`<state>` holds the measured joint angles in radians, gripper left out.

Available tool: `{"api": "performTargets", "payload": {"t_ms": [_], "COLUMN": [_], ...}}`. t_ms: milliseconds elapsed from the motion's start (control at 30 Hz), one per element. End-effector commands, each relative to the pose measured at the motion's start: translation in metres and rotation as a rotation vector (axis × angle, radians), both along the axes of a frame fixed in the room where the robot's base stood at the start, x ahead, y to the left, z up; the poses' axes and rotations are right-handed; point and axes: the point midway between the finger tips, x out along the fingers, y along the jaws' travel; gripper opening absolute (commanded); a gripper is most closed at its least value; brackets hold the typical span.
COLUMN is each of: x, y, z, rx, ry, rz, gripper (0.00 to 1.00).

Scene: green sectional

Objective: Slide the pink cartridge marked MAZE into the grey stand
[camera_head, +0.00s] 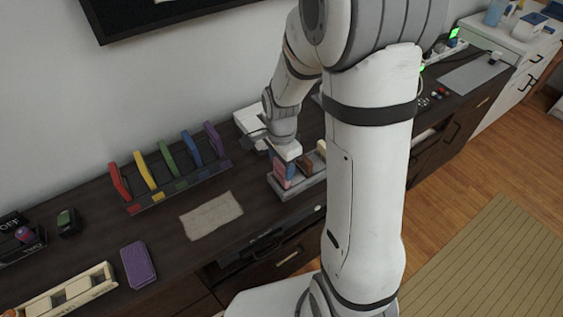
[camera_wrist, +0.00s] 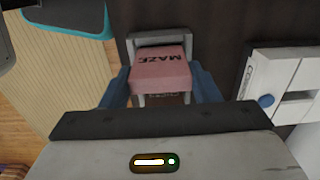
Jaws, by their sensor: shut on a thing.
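The pink cartridge marked MAZE (camera_wrist: 160,72) is between the blue fingers of my gripper (camera_wrist: 162,88) in the wrist view. My gripper is shut on it, with the label facing the camera. The grey stand (camera_wrist: 158,39) shows past the far edge of the cartridge, and its side parts show below it. I cannot tell how deep the cartridge sits in the stand. In the head view, my gripper (camera_head: 284,172) is low over the dark cabinet, with a little pink (camera_head: 281,171) showing at the fingers. A grey base (camera_head: 283,192) lies just below.
A white device (camera_wrist: 285,70) stands right of the stand in the wrist view. In the head view, a rack of coloured upright pieces (camera_head: 188,187), a beige mat (camera_head: 211,216) and a purple case (camera_head: 138,265) lie to the left. My arm hides part of the cabinet.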

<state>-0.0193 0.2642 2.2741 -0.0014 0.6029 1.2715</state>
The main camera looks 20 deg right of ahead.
Motion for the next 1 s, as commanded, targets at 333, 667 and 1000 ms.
{"api": "performTargets", "payload": {"t_ms": [333, 667, 1000], "x": [0.0, 0.0, 0.0], "y": [0.0, 0.0, 0.0], "z": [-0.01, -0.018, -0.027], "rx": [0.0, 0.0, 0.0], "ry": [0.0, 0.0, 0.001], "rz": [0.0, 0.0, 0.0], "gripper": [0.34, 0.34, 0.34]}}
